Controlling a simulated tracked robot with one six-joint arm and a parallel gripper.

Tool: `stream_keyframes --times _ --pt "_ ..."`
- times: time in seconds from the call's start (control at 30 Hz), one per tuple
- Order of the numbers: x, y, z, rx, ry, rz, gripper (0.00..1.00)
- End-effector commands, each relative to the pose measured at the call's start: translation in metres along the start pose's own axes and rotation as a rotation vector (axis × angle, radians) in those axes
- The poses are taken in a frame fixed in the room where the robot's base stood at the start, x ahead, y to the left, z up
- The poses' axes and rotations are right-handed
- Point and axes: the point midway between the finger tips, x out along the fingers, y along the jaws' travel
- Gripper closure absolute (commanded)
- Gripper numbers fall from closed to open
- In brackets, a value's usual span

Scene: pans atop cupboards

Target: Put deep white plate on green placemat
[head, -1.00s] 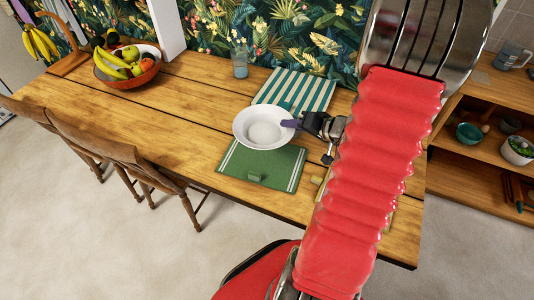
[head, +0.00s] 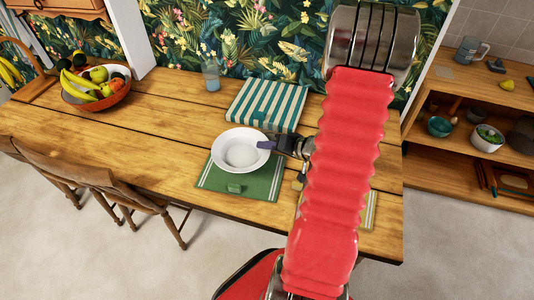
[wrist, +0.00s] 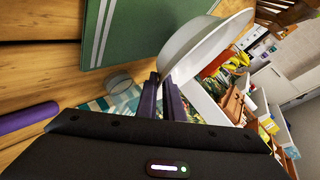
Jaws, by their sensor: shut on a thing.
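The deep white plate (head: 240,150) is a round, wide-rimmed dish. My gripper (head: 266,145) is shut on its right rim. The wrist view also shows my dark fingers (wrist: 163,92) at the edge of the white plate (wrist: 205,30). The green placemat (head: 262,188) lies flat on the wooden table, with white stripes at its ends. In the head view the plate covers its far part and reaches past its far edge. In the wrist view the plate looks raised off the placemat (wrist: 150,32); the exact gap is unclear.
A teal-striped placemat (head: 266,105) lies behind the plate. A glass (head: 211,76) and a fruit bowl (head: 97,99) stand farther left. Wooden chairs (head: 110,185) line the near-left edge.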

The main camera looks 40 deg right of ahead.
Motion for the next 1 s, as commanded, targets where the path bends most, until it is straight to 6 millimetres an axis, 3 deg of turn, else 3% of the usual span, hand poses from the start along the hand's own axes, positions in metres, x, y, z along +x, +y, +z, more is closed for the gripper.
stream_keyframes --times 0.4,0.7,0.73,0.83,1.0 --pt "0.019 0.025 0.020 0.002 -0.002 0.000 1.00" --pt "0.021 0.028 0.021 0.000 0.000 0.000 1.00" --pt "0.021 0.028 0.021 0.000 -0.001 0.000 0.92" --pt "0.021 0.028 0.021 0.000 -0.001 0.000 0.85" --pt "0.021 0.028 0.021 0.000 -0.001 0.000 0.85"
